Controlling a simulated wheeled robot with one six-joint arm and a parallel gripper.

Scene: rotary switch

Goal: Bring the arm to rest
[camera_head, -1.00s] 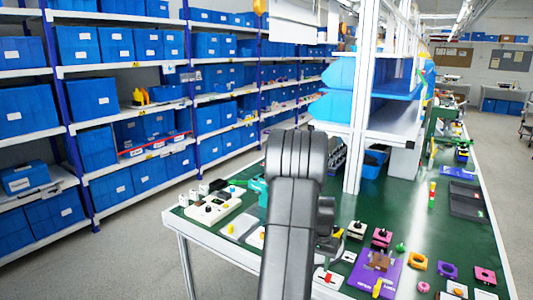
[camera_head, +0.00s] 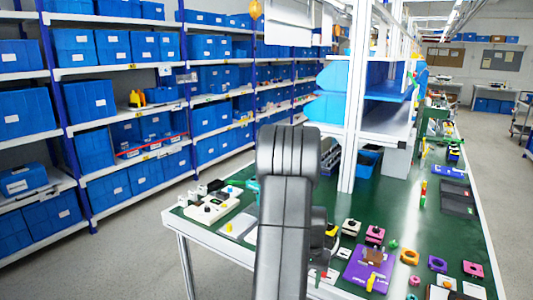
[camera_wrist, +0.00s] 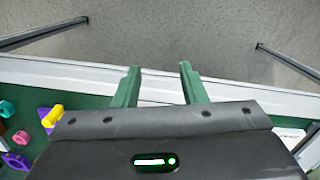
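My arm (camera_head: 285,215) rises in the middle of the head view, in front of the table. Its gripper is hidden there behind the arm. In the wrist view my gripper (camera_wrist: 158,82) shows two green fingers spread apart with nothing between them. They point over the white table edge (camera_wrist: 60,78) toward the grey floor. A white panel with knobs (camera_head: 211,208) lies on the left part of the green table (camera_head: 400,218). I see no contact between the fingers and any object.
A purple board (camera_head: 366,268) and several small coloured parts lie at the front right of the table. Several are also at the left of the wrist view. A white upright post (camera_head: 352,110) stands behind my arm. Blue-bin shelves (camera_head: 130,75) fill the left; the floor (camera_head: 135,260) before them is clear.

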